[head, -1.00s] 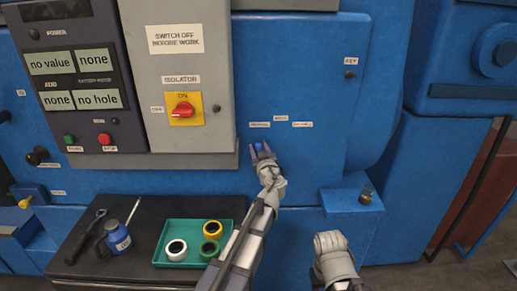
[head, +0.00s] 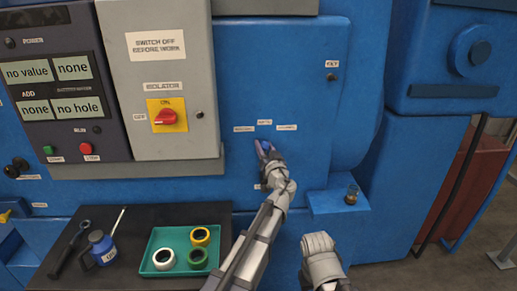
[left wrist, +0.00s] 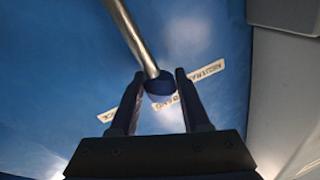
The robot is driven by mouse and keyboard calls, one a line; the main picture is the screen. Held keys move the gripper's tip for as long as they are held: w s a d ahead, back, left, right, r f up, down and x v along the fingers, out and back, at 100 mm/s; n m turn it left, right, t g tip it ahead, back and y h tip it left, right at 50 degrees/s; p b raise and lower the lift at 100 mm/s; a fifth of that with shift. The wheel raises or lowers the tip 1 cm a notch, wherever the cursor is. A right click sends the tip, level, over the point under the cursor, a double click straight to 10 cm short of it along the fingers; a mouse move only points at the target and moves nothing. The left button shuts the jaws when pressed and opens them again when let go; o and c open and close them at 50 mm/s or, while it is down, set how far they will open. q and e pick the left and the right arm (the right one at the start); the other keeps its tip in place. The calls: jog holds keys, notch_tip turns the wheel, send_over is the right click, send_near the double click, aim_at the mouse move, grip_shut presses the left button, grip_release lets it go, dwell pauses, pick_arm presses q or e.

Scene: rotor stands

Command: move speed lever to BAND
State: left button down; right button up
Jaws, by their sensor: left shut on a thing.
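The speed lever shows in the left wrist view as a metal rod with a dark blue knob (left wrist: 158,86). My left gripper (left wrist: 158,92) has its two fingers on either side of the knob and is shut on it. In the head view my left gripper (head: 263,149) is at the blue machine front, just below the middle label (head: 264,122). A left label (head: 244,129) and a right label (head: 287,127) flank it. Their words are too small to read surely. The lever is mostly hidden by the gripper in the head view. My right gripper's fingers do not show.
The grey isolator box (head: 165,80) with its red switch (head: 166,117) is left of the lever. A small ledge (head: 325,203) juts out at right.

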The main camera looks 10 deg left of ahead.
pick_arm(q)
jog(key=shift+d, duration=0.25)
jog(key=shift+c, duration=1.9)
grip_release()
jog(key=v, duration=0.7)
jog(key=shift+s+d+b, duration=0.15)
jog(key=shift+s+b, duration=0.2)
jog(key=shift+b, duration=0.05)
jog(key=shift+f, duration=0.15)
